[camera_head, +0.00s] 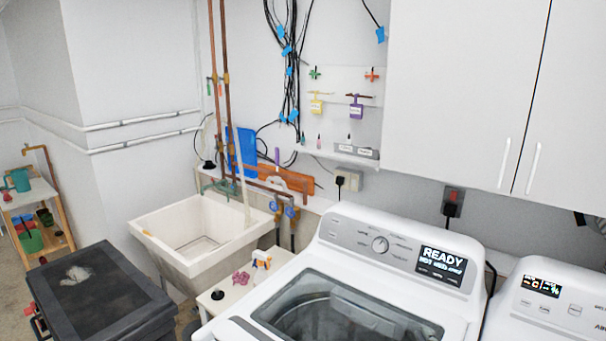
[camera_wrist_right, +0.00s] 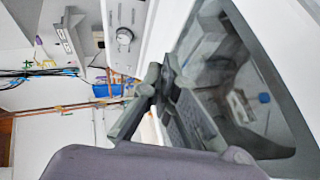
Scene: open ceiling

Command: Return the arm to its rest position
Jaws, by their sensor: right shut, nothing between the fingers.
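My right gripper (camera_wrist_right: 163,82) shows in the right wrist view with its dark fingers together and nothing between them. It appears in front of the washer's glass lid (camera_wrist_right: 235,75), with a gap I cannot judge. I cannot make out either gripper in the head view. My left gripper is out of sight in both views.
A white washer (camera_head: 345,255) with a lit display stands at centre right, beside a second machine (camera_head: 550,300). A utility sink (camera_head: 205,235), small white table (camera_head: 235,295) and black lidded bin (camera_head: 90,290) are to the left. White cabinets (camera_head: 455,95) hang above.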

